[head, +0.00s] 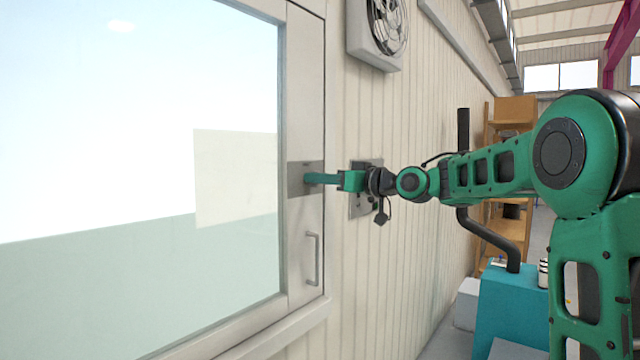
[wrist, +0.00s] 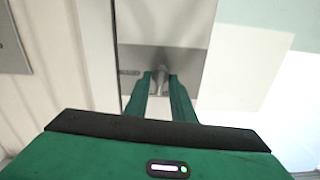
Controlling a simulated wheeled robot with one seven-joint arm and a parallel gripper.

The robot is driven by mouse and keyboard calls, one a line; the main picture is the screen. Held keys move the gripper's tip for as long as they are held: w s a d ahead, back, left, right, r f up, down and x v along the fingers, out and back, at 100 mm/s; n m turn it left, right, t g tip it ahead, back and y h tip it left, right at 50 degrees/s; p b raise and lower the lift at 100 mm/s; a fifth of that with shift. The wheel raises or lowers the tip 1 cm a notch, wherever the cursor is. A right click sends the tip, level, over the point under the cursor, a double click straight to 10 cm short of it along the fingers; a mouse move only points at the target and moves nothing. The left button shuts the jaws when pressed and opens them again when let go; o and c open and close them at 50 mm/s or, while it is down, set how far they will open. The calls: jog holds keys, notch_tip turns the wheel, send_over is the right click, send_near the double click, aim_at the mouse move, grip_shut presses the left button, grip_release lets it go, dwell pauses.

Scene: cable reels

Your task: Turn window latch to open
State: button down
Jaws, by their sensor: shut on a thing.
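The window (head: 120,150) fills the left of the head view, with a pale frame. A grey metal latch plate (head: 297,180) sits on the frame's right upright, and it also shows in the wrist view (wrist: 190,62). My gripper (head: 312,179) reaches the plate from the right. In the wrist view its two green fingers (wrist: 160,82) are shut on the grey latch handle (wrist: 159,76), one finger on each side. In the head view the fingers hide the handle. The handle's exact angle is hard to tell.
A pull handle (head: 312,259) is on the frame below the latch. A fan (head: 380,30) is on the wall above. A grey wall plate (head: 362,200) is behind my wrist. A teal box (head: 505,310) and shelves (head: 510,225) stand at the right.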

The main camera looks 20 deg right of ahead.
jog(key=shift+w+d+f+m, duration=0.1)
jog(key=shift+d+m, duration=0.05)
jog(key=shift+m, duration=2.7)
jog(key=shift+w+d+f+m, duration=0.1)
jog(key=shift+d+m, duration=0.05)
jog(key=shift+m, duration=2.65)
jog(key=shift+w+d+f+m, duration=0.1)
jog(key=shift+d+m, duration=0.05)
jog(key=shift+m, duration=2.7)
jog(key=c, duration=1.8)
grip_release()
jog(key=shift+c, duration=0.2)
jog(key=shift+s+a, duration=0.1)
jog(key=shift+a, duration=0.05)
